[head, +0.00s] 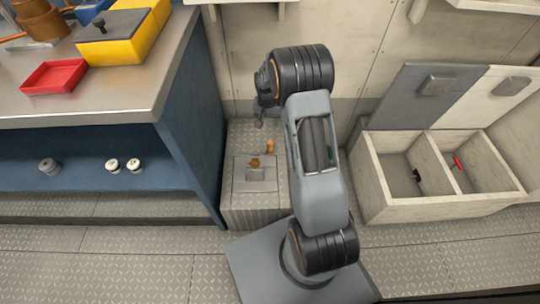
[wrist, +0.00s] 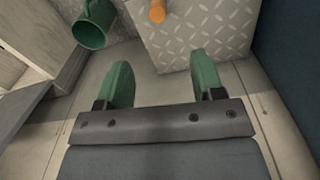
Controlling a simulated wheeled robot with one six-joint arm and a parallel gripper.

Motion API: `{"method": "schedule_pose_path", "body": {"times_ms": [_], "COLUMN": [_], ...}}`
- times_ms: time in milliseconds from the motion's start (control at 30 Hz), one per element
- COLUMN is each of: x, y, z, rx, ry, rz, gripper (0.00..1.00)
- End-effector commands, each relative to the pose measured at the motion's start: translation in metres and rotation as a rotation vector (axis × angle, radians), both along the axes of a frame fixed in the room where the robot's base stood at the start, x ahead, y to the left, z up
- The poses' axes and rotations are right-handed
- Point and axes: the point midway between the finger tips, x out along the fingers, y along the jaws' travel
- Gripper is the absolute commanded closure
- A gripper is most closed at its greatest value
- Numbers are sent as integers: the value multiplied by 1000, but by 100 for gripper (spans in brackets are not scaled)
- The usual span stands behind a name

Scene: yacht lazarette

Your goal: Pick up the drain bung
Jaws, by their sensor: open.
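Which object is the drain bung is not certain. A small orange peg (head: 270,146) stands on the tread-plate step between the blue cabinet and my arm; what looks like the same peg shows at the top of the wrist view (wrist: 158,11). A second orange-brown piece (head: 255,163) sits just in front of it, by a grey plate (head: 262,180). In the wrist view my gripper (wrist: 163,82) is open, with two green fingers wide apart and nothing between them. The peg lies beyond the fingertips, not touching them. My arm hides part of the step in the head view.
A green mug (wrist: 92,25) shows at the wrist view's upper left. A two-part bin (head: 400,212) with raised lids stands right, holding black-handled (head: 416,175) and red-handled (head: 457,161) items. The bench at left carries a red tray (head: 54,76) and a yellow box (head: 118,50).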

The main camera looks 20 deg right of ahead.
Motion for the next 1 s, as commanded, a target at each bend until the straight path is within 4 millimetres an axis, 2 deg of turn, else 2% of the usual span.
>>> {"method": "schedule_pose_path", "body": {"times_ms": [33,500,700,1000], "x": [2,5,5,4], "y": [-2,-8,-8,-9], "z": [-19,-102,-122,-135], "rx": [0,3,2,3], "ry": [7,19,17,18], "rz": [-10,-29,-29,-29], "gripper": [38,38,38,38]}}
